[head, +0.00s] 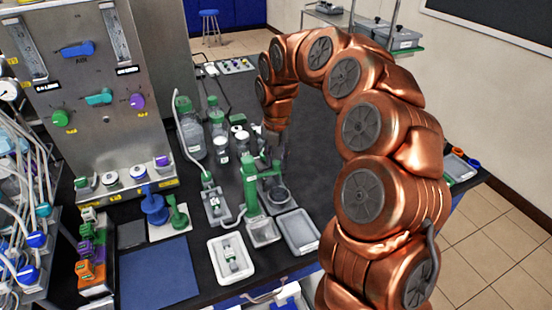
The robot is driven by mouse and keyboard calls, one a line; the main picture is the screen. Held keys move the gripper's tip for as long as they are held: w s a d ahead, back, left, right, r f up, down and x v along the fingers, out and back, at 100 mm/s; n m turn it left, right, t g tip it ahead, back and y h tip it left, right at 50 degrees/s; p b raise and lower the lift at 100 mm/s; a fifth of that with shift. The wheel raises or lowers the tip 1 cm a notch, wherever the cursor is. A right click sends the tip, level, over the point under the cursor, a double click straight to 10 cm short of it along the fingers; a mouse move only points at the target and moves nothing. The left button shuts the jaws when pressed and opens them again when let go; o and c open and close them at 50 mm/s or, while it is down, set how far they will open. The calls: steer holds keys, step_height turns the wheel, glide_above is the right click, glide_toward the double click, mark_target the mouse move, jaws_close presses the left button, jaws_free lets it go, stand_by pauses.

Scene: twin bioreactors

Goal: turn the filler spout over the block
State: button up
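A green filler column (251,193) stands on the dark bench near the middle of the head view. A short green arm, which looks like the filler spout (262,161), sits at its top, close to my gripper. My gripper (277,150) hangs down at the end of my copper arm, just behind and right of the column top. It is small and dark, so I cannot tell if its fingers are open or touch the spout. A small block with green and white parts (232,258) is in a white tray (215,247) in front. I cannot tell if this is the task's block.
Bottles with green caps (192,135) stand behind the column. A grey tray (298,231) lies at the front right. Blue and green stands (154,207), a blue mat (158,272) and a steel control panel (95,85) are at left. The bench behind my arm looks clear.

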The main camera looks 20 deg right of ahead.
steer(key=o, duration=0.3)
step_height(320, 180, up, 12)
stand_by(0.8)
steer(key=shift+s, duration=0.1)
steer(key=s+f+m, duration=0.3)
steer(key=s+m, duration=0.7)
steer(key=s, duration=0.2)
steer(key=s+f+m+g, duration=0.1)
steer(key=s+f+m, duration=0.2)
steer(key=s+m, duration=0.7)
steer(key=s+f+m, duration=0.3)
steer(key=s+m, duration=0.7)
steer(key=s, duration=0.6)
steer(key=shift+a+f+g, duration=0.35)
steer(key=shift+g, duration=0.05)
